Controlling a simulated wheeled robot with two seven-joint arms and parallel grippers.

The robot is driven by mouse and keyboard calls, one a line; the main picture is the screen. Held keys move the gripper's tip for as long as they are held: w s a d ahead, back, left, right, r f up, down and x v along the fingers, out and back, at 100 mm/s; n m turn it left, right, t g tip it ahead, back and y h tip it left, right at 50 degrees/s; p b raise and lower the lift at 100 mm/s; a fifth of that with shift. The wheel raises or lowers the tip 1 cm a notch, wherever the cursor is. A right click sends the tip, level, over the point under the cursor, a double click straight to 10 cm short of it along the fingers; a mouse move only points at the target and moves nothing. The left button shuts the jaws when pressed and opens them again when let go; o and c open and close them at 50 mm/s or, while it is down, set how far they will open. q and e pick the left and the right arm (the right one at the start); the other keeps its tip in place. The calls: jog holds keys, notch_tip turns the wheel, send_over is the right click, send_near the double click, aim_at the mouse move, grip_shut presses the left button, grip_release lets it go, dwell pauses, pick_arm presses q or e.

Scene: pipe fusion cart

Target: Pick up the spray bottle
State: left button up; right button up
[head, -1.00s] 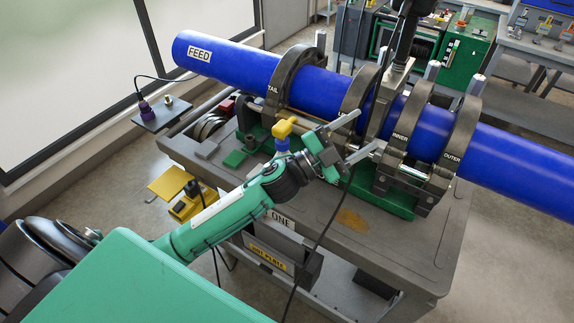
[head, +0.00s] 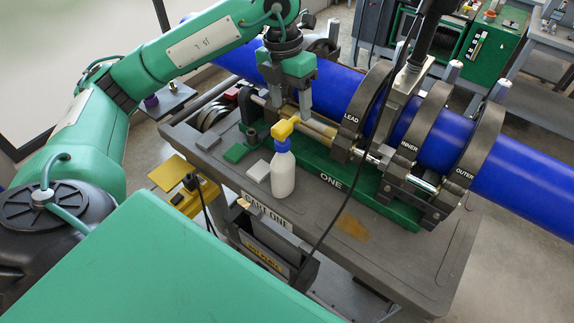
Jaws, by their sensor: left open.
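The spray bottle (head: 284,176) stands upright on the grey cart top, near its front edge. It has a white body, a blue collar and a yellow spray head. My left gripper (head: 290,108) is open, with its fingers pointing down. My right gripper is out of view.
The cart (head: 420,268) carries a green fusion machine base (head: 325,180) behind the bottle, with clamps around a long blue pipe (head: 525,172). A green block (head: 236,153) lies left of the bottle. A black cable hangs to its right.

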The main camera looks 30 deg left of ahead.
aim_at(282, 125)
pick_arm(q)
jog(key=shift+n+y, duration=0.4)
jog(key=shift+y, duration=0.4)
jog(key=a+f, duration=0.1)
jog(key=f, duration=0.1)
jog(key=a+f, duration=0.1)
jog(key=f, duration=0.1)
jog(key=a+f, duration=0.1)
jog(key=f, duration=0.2)
jog(key=shift+w+a+p, duration=0.1)
jog(key=shift+w+p, duration=0.1)
jog(key=shift+p, duration=0.2)
jog(key=f+p, duration=0.1)
jog(key=f, duration=0.1)
jog(key=w+f+p, duration=0.1)
jog(key=f, duration=0.1)
jog(key=shift+w+f+p, duration=0.2)
jog(key=shift+f+p, duration=0.05)
jog(key=shift+p, duration=0.1)
jog(key=shift+f, duration=0.4)
grip_shut()
